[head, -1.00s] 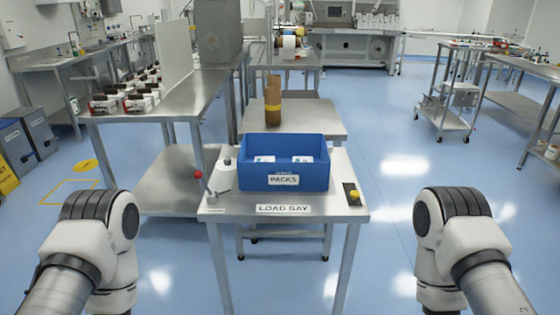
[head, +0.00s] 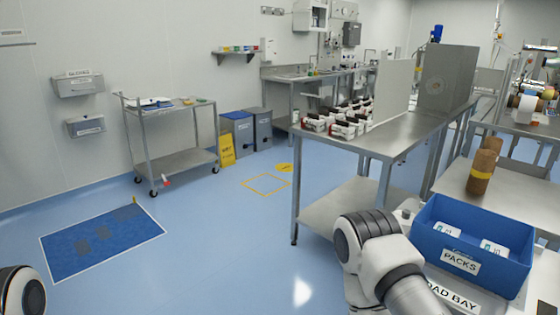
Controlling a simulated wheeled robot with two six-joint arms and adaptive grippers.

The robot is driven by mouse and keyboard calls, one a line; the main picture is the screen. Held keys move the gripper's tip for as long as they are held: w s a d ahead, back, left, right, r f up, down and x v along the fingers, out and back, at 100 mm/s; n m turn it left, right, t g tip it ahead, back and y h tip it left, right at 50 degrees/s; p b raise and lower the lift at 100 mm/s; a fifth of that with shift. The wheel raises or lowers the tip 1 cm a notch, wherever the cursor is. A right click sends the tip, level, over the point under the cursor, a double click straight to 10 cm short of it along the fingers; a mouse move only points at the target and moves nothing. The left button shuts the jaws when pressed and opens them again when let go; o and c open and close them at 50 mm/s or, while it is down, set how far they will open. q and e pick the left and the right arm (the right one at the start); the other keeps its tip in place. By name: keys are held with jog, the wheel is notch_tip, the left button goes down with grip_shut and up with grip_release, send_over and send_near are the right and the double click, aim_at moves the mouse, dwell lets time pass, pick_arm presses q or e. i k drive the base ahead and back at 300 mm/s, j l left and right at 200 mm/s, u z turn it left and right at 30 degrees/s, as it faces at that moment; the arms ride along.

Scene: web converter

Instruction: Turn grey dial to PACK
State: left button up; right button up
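I cannot make out a grey dial or a PACK marking for one in the head view. The load bay table (head: 470,298) is at the lower right, with its label partly covered by my arm. A blue bin (head: 487,240) labelled PACKS stands on it and holds white packs (head: 446,229). One of my arms crosses in front of the table's left part and hides what stands there. Part of my other arm shows at the lower left corner. Neither gripper is in view.
A steel bench (head: 400,135) with several red and white packs (head: 338,120) stands left of the load bay. Blue floor is clear around a blue mat (head: 100,240).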

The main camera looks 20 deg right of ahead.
aim_at(405, 215)
jog(key=k+l, duration=0.1)
jog(key=l, duration=0.5)
jog(key=k+l, duration=0.1)
jog(key=l, duration=0.5)
jog(key=k+l, duration=0.15)
jog(key=l, duration=0.5)
jog(key=k+l, duration=0.1)
jog(key=l, duration=0.5)
jog(key=k+l, duration=0.1)
jog(key=l, duration=0.5)
jog(key=k+l, duration=0.1)
jog(key=l, duration=0.5)
jog(key=k+l, duration=0.15)
jog(key=l, duration=0.5)
jog(key=k+l, duration=0.1)
jog(key=l, duration=0.5)
jog(key=i+j+z, duration=0.2)
jog(key=j+z, duration=0.3)
jog(key=j, duration=1.4)
jog(key=k+j+z, duration=0.1)
jog(key=j+z, duration=0.4)
jog(key=j, duration=1.4)
